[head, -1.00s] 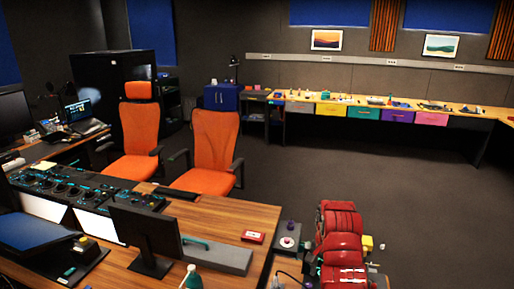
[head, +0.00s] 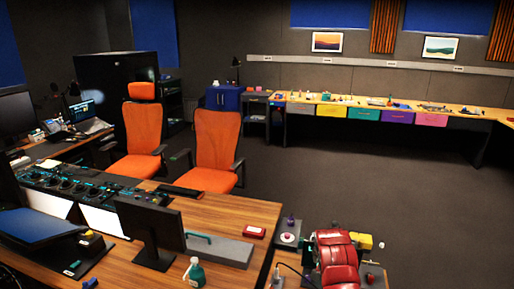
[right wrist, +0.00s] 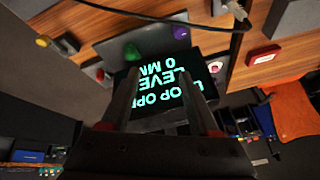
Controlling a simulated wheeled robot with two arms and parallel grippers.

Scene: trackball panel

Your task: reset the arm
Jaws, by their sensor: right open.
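My right arm's red links (head: 335,258) show at the bottom right of the head view, and they hide its gripper there. In the right wrist view my right gripper (right wrist: 160,88) has its two dark fingers apart with nothing seen between them. Beyond the fingers is a dark screen (right wrist: 168,98) with green text, partly covered by them. A purple ball-shaped knob (right wrist: 181,33), a green one (right wrist: 132,52) and a pale button (right wrist: 215,67) are near the screen. In the head view a grey panel with a pale round control (head: 288,238) sits left of the red arm. My left gripper is not seen.
A wooden desk (head: 235,212) with a monitor (head: 150,232), a green bottle (head: 195,272) and a red box (head: 254,232) lies at left. A small yellow part (head: 361,240) is beside the red arm. Orange chairs (head: 216,140) stand behind. Open carpet (head: 370,180) lies beyond.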

